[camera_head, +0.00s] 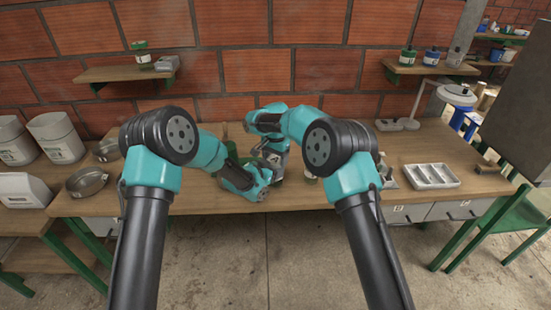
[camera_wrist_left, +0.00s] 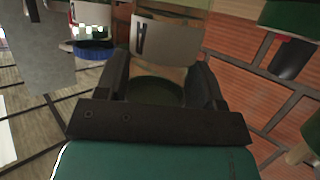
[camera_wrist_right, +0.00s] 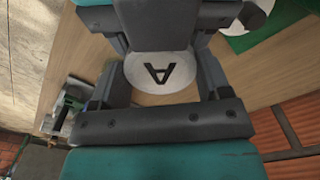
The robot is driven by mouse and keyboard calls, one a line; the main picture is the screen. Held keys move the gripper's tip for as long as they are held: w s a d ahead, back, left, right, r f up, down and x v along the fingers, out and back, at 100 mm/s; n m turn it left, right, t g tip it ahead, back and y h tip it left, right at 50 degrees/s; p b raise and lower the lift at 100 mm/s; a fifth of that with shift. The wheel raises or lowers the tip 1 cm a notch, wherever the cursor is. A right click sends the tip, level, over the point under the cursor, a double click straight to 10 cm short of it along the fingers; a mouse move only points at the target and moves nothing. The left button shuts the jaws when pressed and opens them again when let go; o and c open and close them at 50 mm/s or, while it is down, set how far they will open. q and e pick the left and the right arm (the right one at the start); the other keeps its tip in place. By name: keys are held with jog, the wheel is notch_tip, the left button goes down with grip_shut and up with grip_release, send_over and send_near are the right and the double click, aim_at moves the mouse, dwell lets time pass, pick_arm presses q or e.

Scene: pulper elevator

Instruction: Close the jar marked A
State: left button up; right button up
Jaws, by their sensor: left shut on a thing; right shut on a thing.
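The jar marked A (camera_wrist_left: 163,45) is clear glass with a white label. In the left wrist view it stands between the fingers of my left gripper (camera_wrist_left: 162,72), which is shut on it. A dark green round part (camera_wrist_left: 155,92) shows at its near end. In the right wrist view a white round lid face with a black A (camera_wrist_right: 160,74) lies between the fingers of my right gripper (camera_wrist_right: 163,62), which is shut on it. A dark gripper part hides its upper edge. In the head view my arms hide most of the jar and both fingertips, so how the lid sits is unclear.
A blue-lidded jar (camera_wrist_left: 92,50) and a green-lidded jar (camera_wrist_left: 290,18) show in the left wrist view. On the wooden bench (camera_head: 400,145) are a divided metal tray (camera_head: 431,184) at right and a metal pan (camera_head: 87,181) at left. A brick wall with shelves stands behind.

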pick_arm(q)
jog(key=shift+w+d+r, duration=0.1)
jog(key=shift+d+r, duration=0.25)
jog(key=shift+r, duration=0.25)
pick_arm(e)
jog(key=shift+s+a+f, duration=0.15)
jog(key=shift+f, duration=0.55)
jog(key=o, duration=0.6)
jog(key=shift+o, duration=0.2)
pick_arm(q)
jog(key=shift+f, duration=0.1)
pick_arm(e)
jog(key=shift+r, duration=1.6)
pick_arm(q)
jog(key=shift+a+f, duration=0.15)
jog(key=shift+f, duration=0.1)
pick_arm(e)
jog(key=shift+r, duration=0.65)
jog(key=shift+c, duration=0.4)
jog(key=c, duration=1.1)
jog(key=shift+f, duration=1)
